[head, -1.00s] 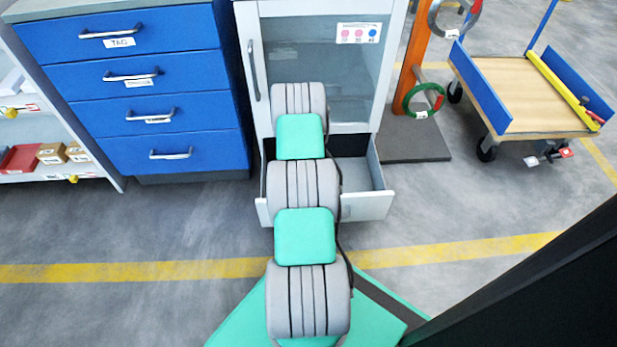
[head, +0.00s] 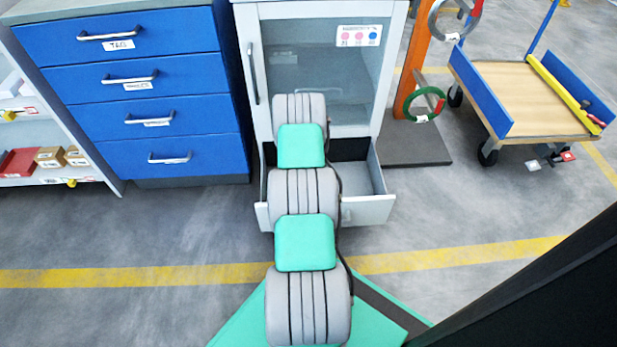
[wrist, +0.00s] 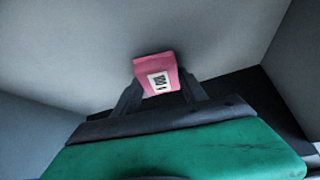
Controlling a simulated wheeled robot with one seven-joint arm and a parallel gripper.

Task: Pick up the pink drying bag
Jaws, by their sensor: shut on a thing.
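The pink drying bag (wrist: 152,68) shows in the wrist view with a white label on its face. My gripper (wrist: 160,92) is shut on it, with the dark fingers on either side of its lower part. The grey floor or wall of the drawer lies behind the bag; I cannot tell whether the bag touches it. In the head view my arm hides the gripper and the bag. The open drawer (head: 366,212) at the bottom of the grey cabinet shows to the right of my arm.
The glass-door cabinet (head: 350,75) stands above the drawer. A blue drawer unit (head: 190,110) is on the left, close to the cabinet. An orange post (head: 412,65) with hanging coils and a wooden-topped cart (head: 525,100) stand on the right.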

